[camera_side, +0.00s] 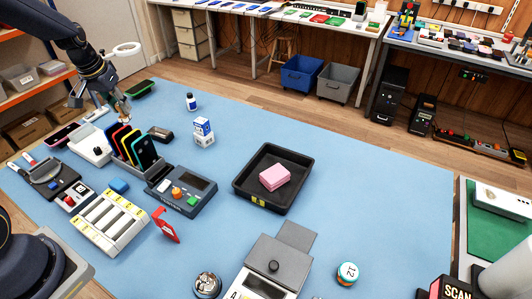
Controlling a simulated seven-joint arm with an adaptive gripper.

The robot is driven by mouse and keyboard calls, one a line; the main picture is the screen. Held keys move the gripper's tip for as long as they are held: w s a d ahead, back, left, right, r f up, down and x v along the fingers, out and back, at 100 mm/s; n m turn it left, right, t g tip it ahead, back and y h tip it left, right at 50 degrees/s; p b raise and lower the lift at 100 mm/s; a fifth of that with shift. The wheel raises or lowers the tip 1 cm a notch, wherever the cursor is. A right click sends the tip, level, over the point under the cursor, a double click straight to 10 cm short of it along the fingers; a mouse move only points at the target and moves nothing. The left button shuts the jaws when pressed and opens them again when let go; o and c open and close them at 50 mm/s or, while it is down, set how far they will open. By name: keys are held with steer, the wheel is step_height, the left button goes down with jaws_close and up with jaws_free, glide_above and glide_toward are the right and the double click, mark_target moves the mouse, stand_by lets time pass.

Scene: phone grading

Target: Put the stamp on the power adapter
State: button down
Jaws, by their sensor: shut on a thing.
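My gripper (119,106) is at the far left of the blue mat, above and just behind a rack of upright coloured phones (132,146). It is shut on a small brownish thing that looks like the stamp, mostly hidden by the fingers. A white block (88,143) lies left of the phones and may be the power adapter; I cannot tell for certain.
A black tray (246,182) holds a pink pad (275,177). A grey console (184,191) and white battery-like charger (107,220) are in front.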

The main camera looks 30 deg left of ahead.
steer(key=shift+f, duration=0.75)
steer(key=shift+w+a+f, duration=0.1)
steer(key=shift+w+f, duration=0.1)
steer(key=shift+f, duration=0.1)
steer(key=w+a+f, duration=0.3)
steer(key=w+f, duration=0.1)
steer(key=w, duration=0.4)
glide_above(159, 132)
step_height(159, 132, down, 5)
steer(key=shift+s+f, duration=0.1)
steer(key=shift+s, duration=0.05)
steer(key=shift+f, duration=0.3)
steer(key=shift+x, duration=1.55)
steer(key=shift+s+d, duration=0.1)
steer(key=shift+s, duration=0.1)
